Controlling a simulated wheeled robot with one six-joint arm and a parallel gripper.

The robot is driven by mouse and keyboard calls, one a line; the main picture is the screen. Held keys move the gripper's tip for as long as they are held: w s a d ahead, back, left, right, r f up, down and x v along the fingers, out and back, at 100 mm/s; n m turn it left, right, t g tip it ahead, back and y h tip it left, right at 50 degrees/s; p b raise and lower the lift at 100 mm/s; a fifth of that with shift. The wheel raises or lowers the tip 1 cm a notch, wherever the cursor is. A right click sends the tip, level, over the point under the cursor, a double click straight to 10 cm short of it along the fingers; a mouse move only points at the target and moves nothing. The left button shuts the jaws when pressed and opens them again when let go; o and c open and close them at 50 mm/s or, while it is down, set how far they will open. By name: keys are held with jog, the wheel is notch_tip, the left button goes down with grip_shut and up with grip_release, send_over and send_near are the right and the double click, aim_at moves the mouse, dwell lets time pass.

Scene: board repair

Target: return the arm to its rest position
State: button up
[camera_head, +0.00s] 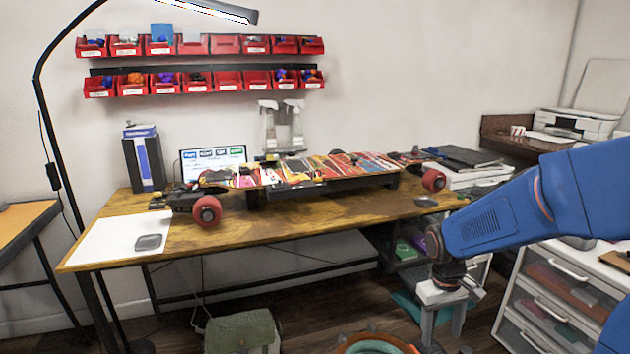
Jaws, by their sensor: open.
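My blue arm (500,218) reaches in from the right side of the picture. Its wrist bends down in front of the right end of the workbench. My gripper (443,332) hangs below the wrist, with its two pale grey fingers pointing down and apart. It is open, with nothing seen between the fingers. It appears below bench-top height, in front of the bench. The arm's base end is out of the picture.
A drawer unit (560,300) stands close at the right, below my arm. Red bins (228,86) and a lamp (38,90) are behind and left.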

jog(key=s+a+r+m+t, duration=0.1)
jog(key=s+r+t, duration=0.1)
jog(key=s+r, duration=0.4)
jog(key=s+a+r+m+t+y, duration=0.1)
jog(key=s+r+t, duration=0.2)
jog(key=s+r, duration=0.4)
jog(key=shift+s+a, duration=0.2)
jog(key=shift+s, duration=2.65)
